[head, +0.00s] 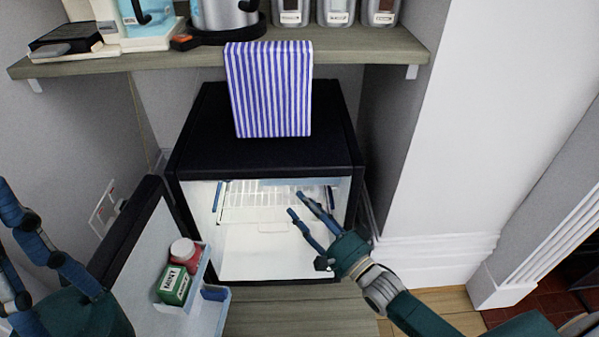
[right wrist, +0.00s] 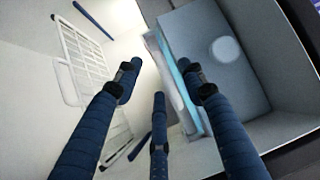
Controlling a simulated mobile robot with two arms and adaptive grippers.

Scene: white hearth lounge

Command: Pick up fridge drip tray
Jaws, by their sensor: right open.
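The black mini fridge (head: 262,130) stands open under the shelf, its inside lit. A pale blue-edged part, which looks like the drip tray (head: 290,182), sits high inside the fridge. In the right wrist view a light blue edge (right wrist: 186,80) runs along a grey box, just beyond my fingers. My right gripper (head: 297,203) is open and empty, its fingers pointing into the fridge mouth. It also shows in the right wrist view (right wrist: 160,82), with the fingers spread. My left gripper (head: 30,245) is at the left edge, fingers apart, partly cut off.
A white wire rack (head: 262,200) is inside the fridge. The open door (head: 130,250) at left holds a green box (head: 173,285) and a red jar with white lid (head: 185,252). A white wall stands at right.

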